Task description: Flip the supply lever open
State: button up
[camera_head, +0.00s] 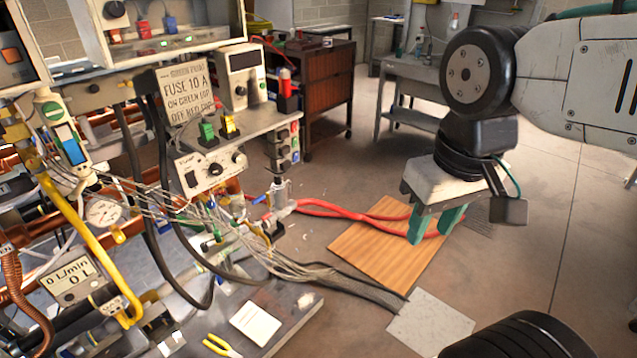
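I cannot tell for sure which part is the supply lever. A small blue handle (261,200) sits by a grey valve fitting (280,193) where a red hose (330,208) joins, left of my gripper and well apart from it.
A sign reading "FUSE 10 A" (187,92), a control box (212,168), a gauge (103,211), a yellow pipe (90,243) and loose cables (290,266) crowd the left. A wooden board (372,258) lies on the floor. The floor at right is mostly clear.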

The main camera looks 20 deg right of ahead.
aim_at(261, 198)
jog(key=z, duration=0.3)
jog(key=i, duration=1.4)
jog(key=u, duration=0.4)
jog(key=k, duration=0.9)
jog(key=u, duration=1.3)
